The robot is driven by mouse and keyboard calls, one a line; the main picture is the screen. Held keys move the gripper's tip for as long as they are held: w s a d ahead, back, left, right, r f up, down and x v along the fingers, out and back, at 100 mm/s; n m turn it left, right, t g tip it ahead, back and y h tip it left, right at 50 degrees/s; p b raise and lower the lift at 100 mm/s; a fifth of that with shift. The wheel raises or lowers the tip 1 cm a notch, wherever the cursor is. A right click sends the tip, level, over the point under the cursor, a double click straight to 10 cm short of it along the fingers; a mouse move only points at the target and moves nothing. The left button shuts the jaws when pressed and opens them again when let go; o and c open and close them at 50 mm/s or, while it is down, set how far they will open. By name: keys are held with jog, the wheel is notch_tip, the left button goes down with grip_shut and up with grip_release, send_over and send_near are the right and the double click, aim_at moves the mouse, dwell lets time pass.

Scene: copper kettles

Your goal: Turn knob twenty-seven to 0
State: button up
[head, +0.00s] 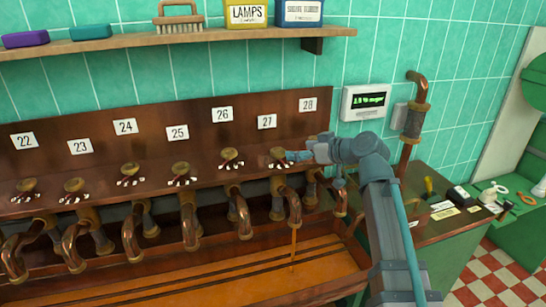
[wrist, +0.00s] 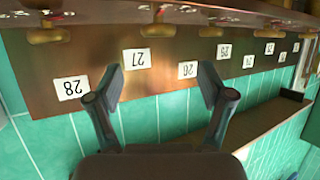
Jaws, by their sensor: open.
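Knob twenty-seven (head: 278,152) is a brass knob on the wooden panel below the plate marked 27 (head: 266,121). Around its base are small white scale marks, too small to read. My gripper (head: 297,156) is just right of the knob in the head view and partly covers its surroundings. In the wrist view, which is upside down, my gripper (wrist: 160,84) is open with nothing between its fingers. The 27 plate (wrist: 137,59) shows between the fingers, and a brass knob (wrist: 160,31) is near the top edge. I cannot tell whether a finger touches it.
Similar knobs stand in a row to the left, knob 26 (head: 230,154) being nearest. The 28 plate (head: 308,105) is to the right; its knob is hidden by my arm. A thin brown stream (head: 293,248) falls from a copper spout. A shelf (head: 130,42) runs above.

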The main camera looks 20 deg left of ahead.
aim_at(278, 150)
jog(key=p+x, duration=0.2)
jog(key=x, duration=0.8)
jog(key=shift+w+f, duration=0.15)
jog(key=shift+c, duration=0.3)
jog(key=c, duration=1.1)
